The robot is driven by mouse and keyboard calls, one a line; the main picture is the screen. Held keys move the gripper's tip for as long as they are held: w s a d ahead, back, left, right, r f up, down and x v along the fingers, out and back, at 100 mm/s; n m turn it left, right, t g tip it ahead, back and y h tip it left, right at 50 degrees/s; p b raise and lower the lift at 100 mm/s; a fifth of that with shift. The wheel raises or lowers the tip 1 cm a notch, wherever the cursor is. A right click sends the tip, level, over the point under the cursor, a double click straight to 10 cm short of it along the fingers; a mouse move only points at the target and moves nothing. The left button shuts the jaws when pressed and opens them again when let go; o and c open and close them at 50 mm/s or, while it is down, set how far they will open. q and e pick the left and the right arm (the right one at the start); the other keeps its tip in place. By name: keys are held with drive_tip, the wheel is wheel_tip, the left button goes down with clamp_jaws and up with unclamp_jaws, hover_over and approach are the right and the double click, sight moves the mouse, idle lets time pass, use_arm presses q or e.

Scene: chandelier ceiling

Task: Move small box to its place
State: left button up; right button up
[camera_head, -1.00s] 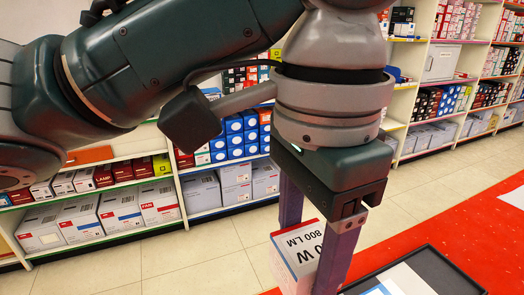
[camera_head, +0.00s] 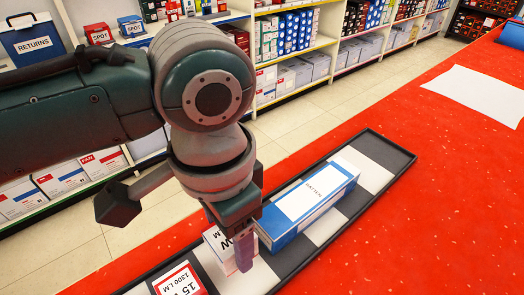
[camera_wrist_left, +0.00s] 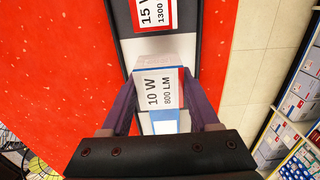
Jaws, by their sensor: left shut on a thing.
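My left gripper (camera_head: 229,247) is shut on a small white box (camera_head: 217,246) with a red edge. In the left wrist view the small box (camera_wrist_left: 159,92) reads "10 W 800 LM" and sits between the two purple fingers of the gripper (camera_wrist_left: 158,88). The box is over a long black-rimmed tray (camera_head: 385,149) with light and dark squares, between a blue-and-white batten box (camera_head: 308,205) and a red-and-white 15 W box (camera_head: 180,281). I cannot tell whether its underside touches the tray. My right gripper is not in view.
The tray lies on a red surface (camera_head: 440,195). A white sheet (camera_head: 474,92) lies on the surface at the right. Dark and white squares at the tray's far end are free. Shelves with several boxes stand behind a tiled floor (camera_head: 290,128).

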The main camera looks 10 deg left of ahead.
sight(232, 253)
use_arm(q)
drive_tip(key=shift+f+b, duration=0.55)
drive_tip(key=shift+f, duration=1.55)
